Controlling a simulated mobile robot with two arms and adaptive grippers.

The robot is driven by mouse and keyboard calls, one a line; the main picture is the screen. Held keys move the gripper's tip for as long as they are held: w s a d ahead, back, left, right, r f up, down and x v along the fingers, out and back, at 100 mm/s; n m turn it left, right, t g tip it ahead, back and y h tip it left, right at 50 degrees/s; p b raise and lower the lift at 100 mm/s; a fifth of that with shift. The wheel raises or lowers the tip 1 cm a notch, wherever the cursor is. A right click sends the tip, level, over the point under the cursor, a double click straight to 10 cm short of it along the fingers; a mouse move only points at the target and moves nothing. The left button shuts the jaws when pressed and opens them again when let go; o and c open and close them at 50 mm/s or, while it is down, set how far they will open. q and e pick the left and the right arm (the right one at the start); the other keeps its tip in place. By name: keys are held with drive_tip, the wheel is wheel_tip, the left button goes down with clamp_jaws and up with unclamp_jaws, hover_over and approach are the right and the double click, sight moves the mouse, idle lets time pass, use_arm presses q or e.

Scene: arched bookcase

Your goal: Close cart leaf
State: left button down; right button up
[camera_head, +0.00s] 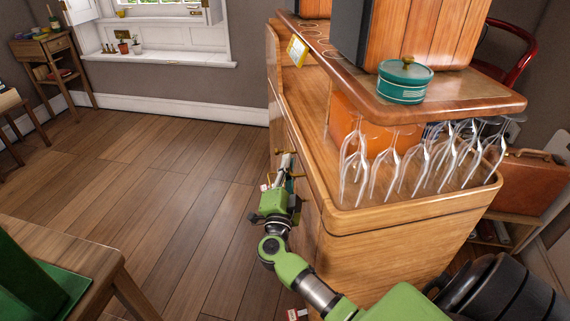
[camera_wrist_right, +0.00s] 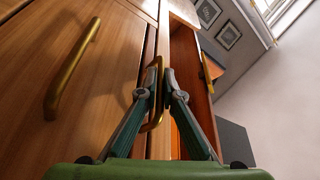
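The wooden cart (camera_head: 385,240) stands at the right of the head view, its drawer-and-door side facing left. In the right wrist view, a front panel (camera_wrist_right: 40,85) with a long brass handle (camera_wrist_right: 75,68) is at the left. Beside it, a narrow panel stands apart from a reddish-brown one (camera_wrist_right: 190,85), with a lit gap between them. My right gripper (camera_head: 287,165), also in the wrist view (camera_wrist_right: 158,90), has its fingers together around a smaller looped brass handle (camera_wrist_right: 159,118). Which panel is the leaf, I cannot tell. My left gripper is out of view.
Stemmed glasses (camera_head: 420,160) hang under the cart's raised shelf, which bears a teal round box (camera_head: 404,82). A wooden table corner (camera_head: 75,245) is at the lower left. The wooden floor (camera_head: 170,190) left of the cart is clear.

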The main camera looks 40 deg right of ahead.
drive_tip(key=o, duration=0.4)
drive_tip(key=shift+s+d, duration=0.2)
drive_tip(key=shift+d, duration=0.05)
drive_tip(key=shift+a, duration=0.1)
